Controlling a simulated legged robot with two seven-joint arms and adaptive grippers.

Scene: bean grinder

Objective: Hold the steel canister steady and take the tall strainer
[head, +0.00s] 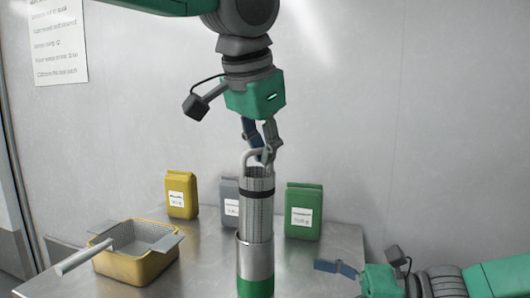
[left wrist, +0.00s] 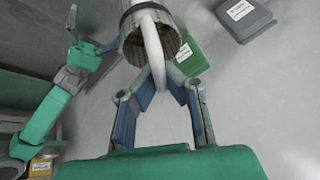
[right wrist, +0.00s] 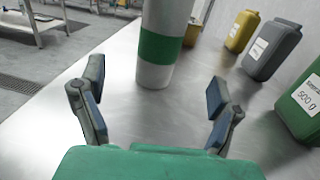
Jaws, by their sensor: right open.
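The tall strainer (head: 256,205) is a grey mesh tube with a dark band and a looped handle. It stands upright, its lower part inside the steel canister (head: 256,260), which has a green band near its base. My left gripper (head: 264,150) is above it, closed on the handle; in the left wrist view the handle (left wrist: 157,50) runs between the fingertips. My right gripper (head: 345,280) is open, low and to the right of the canister. In the right wrist view the canister (right wrist: 160,45) stands beyond the spread fingers, apart from them.
A yellow-rimmed basket (head: 135,268) with a pale handle sits at the left of the steel table (head: 205,275). Yellow (head: 181,195), grey (head: 229,212) and green (head: 303,212) labelled packs stand along the back. Bare table lies between the right gripper and the canister.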

